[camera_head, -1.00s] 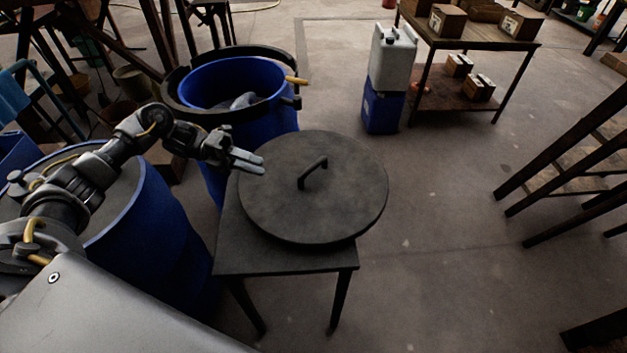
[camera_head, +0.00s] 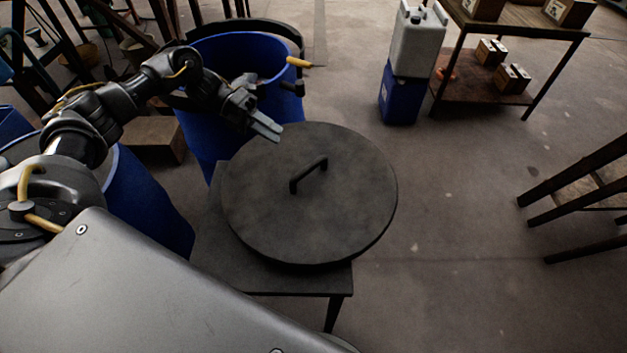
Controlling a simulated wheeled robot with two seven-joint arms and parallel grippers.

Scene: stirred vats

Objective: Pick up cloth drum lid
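The drum lid (camera_head: 340,215) is a large, round, dark grey disc with a raised bar handle (camera_head: 309,175) on top. It lies flat on a small dark table (camera_head: 240,277) in the middle of the view and overhangs part of its top. My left gripper (camera_head: 279,132) comes in from the left, at the lid's far left edge in the picture. Its two fingers are a little apart with nothing between them. It is short of the handle; I cannot tell its height above the lid. My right gripper is not in view.
An open blue drum (camera_head: 225,58) with a dark rim band stands behind the lid, partly hidden by my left arm. Another blue drum (camera_head: 150,205) is at the left. A grey canister (camera_head: 417,40) sits on a blue one (camera_head: 398,98).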

